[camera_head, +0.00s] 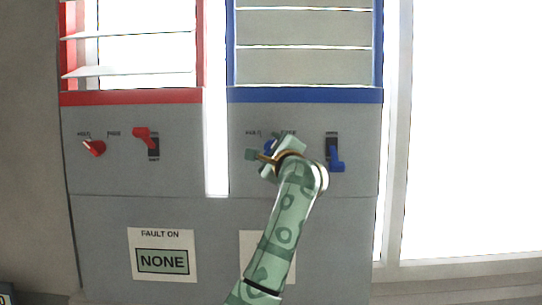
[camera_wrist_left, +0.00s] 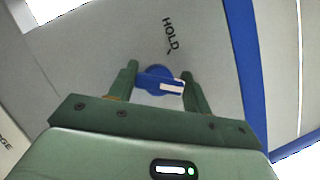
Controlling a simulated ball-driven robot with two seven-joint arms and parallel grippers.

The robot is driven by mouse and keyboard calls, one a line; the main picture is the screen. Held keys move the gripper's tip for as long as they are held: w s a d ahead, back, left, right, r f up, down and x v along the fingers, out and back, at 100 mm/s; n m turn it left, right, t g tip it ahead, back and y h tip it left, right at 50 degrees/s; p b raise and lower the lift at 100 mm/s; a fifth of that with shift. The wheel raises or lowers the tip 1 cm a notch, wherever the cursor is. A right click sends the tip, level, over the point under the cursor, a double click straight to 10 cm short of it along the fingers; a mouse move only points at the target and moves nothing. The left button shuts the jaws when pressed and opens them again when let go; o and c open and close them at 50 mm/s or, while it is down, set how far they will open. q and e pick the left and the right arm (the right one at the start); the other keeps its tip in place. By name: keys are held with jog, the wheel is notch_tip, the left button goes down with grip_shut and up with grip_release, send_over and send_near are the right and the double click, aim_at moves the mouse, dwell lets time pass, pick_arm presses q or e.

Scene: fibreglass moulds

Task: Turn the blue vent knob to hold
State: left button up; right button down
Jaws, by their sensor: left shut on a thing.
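The blue vent knob (camera_head: 269,146) is on the grey panel under the blue-framed louvres, mostly hidden by my gripper in the head view. In the left wrist view the round blue knob (camera_wrist_left: 152,78) shows between the fingers, with a white bar on it lying roughly crosswise. The HOLD label (camera_wrist_left: 171,34) and its tick stand above the knob there; the bar does not point at that tick. My left gripper (camera_head: 262,156) is shut on the knob, one finger on each side; it also shows in the left wrist view (camera_wrist_left: 160,74).
A blue lever (camera_head: 336,157) sits close to the right of my left wrist. A red knob (camera_head: 94,148) and red lever (camera_head: 145,138) are on the left panel. A FAULT ON sign (camera_head: 162,257) reads NONE. My arm partly covers a second pale sign (camera_head: 253,243).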

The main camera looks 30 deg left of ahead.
pick_arm(q)
jog(key=n+b, duration=0.1)
jog(key=n+g, duration=0.1)
jog(key=n, duration=0.1)
jog(key=shift+f+b, duration=0.25)
jog(key=shift+b, duration=0.1)
jog(key=n+g+h, duration=0.1)
jog(key=n, duration=0.2)
jog(key=shift+r+n, duration=0.1)
jog(key=shift+n, duration=0.2)
jog(key=n+g+h, duration=0.1)
jog(key=n+h, duration=0.1)
jog(key=n, duration=0.2)
jog(key=shift+n, duration=0.3)
jog(key=shift+n+h, duration=0.9)
jog(key=shift+n, duration=0.6)
jog(key=shift+f+p, duration=0.2)
jog(key=shift+p, duration=0.1)
jog(key=o, duration=1)
jog(key=shift+r, duration=0.1)
